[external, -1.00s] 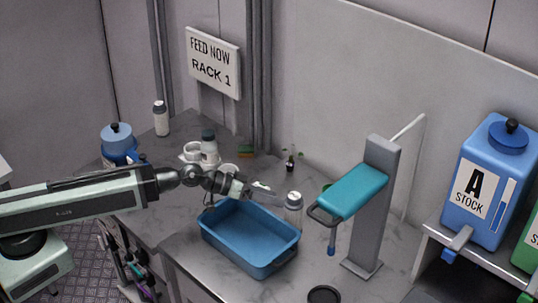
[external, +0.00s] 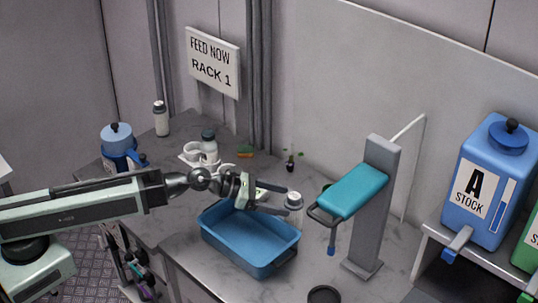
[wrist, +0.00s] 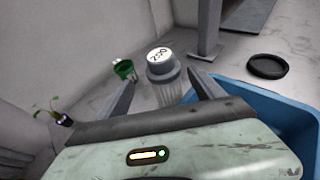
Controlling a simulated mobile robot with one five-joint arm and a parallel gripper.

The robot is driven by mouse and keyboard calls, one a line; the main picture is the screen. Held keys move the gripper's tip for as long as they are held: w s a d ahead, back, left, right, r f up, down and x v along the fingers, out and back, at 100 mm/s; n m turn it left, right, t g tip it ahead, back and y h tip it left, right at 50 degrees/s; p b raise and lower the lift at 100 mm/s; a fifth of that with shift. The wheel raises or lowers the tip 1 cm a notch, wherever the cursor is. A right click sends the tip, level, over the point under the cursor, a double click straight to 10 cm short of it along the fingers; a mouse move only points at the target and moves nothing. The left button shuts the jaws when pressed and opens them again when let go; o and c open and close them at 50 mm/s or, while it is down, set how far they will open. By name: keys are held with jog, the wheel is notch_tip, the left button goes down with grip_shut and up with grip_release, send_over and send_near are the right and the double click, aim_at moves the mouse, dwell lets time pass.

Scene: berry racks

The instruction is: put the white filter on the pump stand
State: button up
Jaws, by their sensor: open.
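A clear, ridged cartridge with a grey collar and a white top stands upright on the counter (external: 293,205); it appears to be the white filter. In the wrist view the filter (wrist: 161,68) has dark marks like "200" on its top and shows between my fingers. My gripper (external: 277,199) is open just left of it, above the back of the blue bin; contact cannot be told. The pump stand (external: 372,215) is a grey column on a flat foot, with a teal head, a dark loop and a blue-tipped tube, to the right of the filter.
A blue bin (external: 240,262) lies below my gripper. A black disc (external: 324,294) lies at the front. A small potted plant (external: 290,161) and a green cup (wrist: 123,69) are near the wall. A stock tank (external: 488,190) is on the right shelf.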

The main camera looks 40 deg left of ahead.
jog(key=shift+b+x, duration=0.45)
jog(key=shift+x, duration=1)
jog(key=b+x, duration=0.1)
jog(key=x, duration=0.1)
jog(key=b+x, duration=0.1)
jog(key=x, duration=0.2)
jog(key=shift+s+d, duration=0.2)
jog(key=shift+d, duration=0.05)
jog(key=shift+c, duration=1.2)
jog(key=c, duration=1.4)
notch_tip(320, 180, up, 10)
jog(key=p, duration=1)
jog(key=shift+r, duration=0.15)
